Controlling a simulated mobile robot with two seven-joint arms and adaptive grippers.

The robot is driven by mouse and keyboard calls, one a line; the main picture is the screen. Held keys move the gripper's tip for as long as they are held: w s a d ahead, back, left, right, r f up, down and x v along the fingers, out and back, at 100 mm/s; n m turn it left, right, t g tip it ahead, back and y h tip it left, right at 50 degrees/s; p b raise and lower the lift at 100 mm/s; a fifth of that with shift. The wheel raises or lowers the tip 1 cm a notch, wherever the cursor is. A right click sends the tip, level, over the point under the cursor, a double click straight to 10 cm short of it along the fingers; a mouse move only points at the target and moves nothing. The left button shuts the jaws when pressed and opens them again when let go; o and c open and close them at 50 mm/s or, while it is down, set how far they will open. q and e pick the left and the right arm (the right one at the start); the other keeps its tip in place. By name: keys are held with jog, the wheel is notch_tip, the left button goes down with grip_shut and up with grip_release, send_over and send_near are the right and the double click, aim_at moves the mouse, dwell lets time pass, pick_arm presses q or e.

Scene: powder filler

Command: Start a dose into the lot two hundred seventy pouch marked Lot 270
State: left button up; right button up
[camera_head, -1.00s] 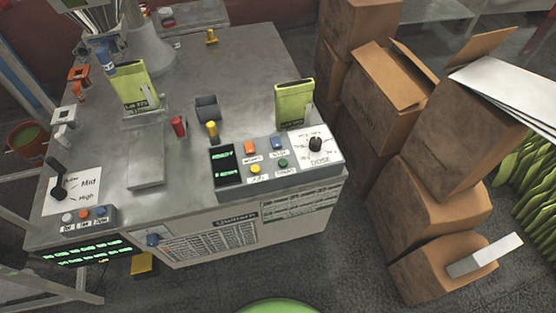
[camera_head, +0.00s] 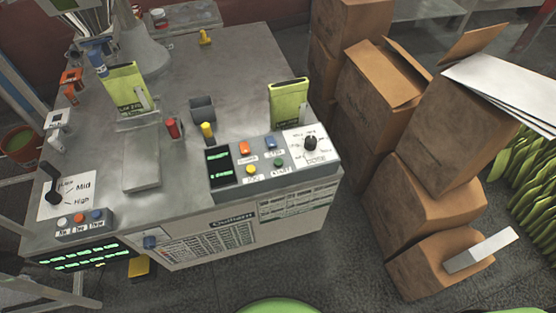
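A green pouch (camera_head: 124,92) stands in a holder under the filler's spout at the left; its dark label starts with "Lot 2", the last digits being too blurred to be sure. A second green pouch (camera_head: 289,103) stands behind the control panel (camera_head: 226,187) at the right; its label is too small to read. The panel has a black display (camera_head: 219,165) with green text, orange, blue, yellow and green buttons, and a black dose knob (camera_head: 311,143). The green button (camera_head: 279,163) sits at the front, right of the yellow button (camera_head: 250,169). Neither gripper is in view.
A lever (camera_head: 53,186) with a Mid/High scale and a small button box (camera_head: 83,222) sit at the table's left front. A red and a yellow-topped item stand near the grey cup (camera_head: 203,108). Stacked cardboard boxes (camera_head: 421,210) fill the floor to the right.

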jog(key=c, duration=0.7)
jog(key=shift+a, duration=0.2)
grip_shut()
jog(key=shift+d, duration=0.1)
